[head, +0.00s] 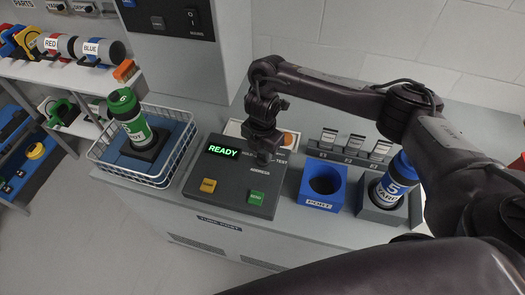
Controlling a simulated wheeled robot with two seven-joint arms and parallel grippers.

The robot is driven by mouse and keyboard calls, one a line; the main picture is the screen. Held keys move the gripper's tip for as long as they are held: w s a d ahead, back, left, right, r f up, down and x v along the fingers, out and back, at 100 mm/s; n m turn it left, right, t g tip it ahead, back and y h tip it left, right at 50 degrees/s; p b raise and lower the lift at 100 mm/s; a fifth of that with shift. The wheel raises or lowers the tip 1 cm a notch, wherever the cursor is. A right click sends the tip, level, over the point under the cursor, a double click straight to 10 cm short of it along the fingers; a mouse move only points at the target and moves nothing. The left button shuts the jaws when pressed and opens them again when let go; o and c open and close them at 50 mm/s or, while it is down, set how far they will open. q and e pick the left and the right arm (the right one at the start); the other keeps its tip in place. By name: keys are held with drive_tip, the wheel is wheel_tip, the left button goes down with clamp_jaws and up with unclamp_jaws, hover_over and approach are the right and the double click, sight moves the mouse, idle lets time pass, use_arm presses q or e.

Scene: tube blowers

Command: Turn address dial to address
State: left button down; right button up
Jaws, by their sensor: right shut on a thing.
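The dark console (231,192) stands on the counter with a lit green "READY" display. Its "ADDRESS" label shows below the right gripper, but the address dial itself is hidden behind the gripper. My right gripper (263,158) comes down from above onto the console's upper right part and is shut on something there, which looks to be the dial. The console also has a yellow button (208,185) and a green button (256,198). My left gripper is not in view.
Left of the console a wire basket (178,180) holds a green canister (130,118). Right of it stand a blue "PORT" block (322,188) and a blue "YARD" canister (394,182) in a grey holder. Several small labelled holders (352,146) line the back. A shelf with red and blue canisters is at left.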

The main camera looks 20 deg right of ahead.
sight(262, 155)
drive_tip(key=shift+w+r, duration=0.1)
idle(0.4)
drive_tip(key=o, duration=1)
drive_tip(key=shift+c, duration=0.2)
wheel_tip(262, 155, up, 8)
drive_tip(key=shift+f+p, duration=0.15)
drive_tip(key=shift+p, duration=0.75)
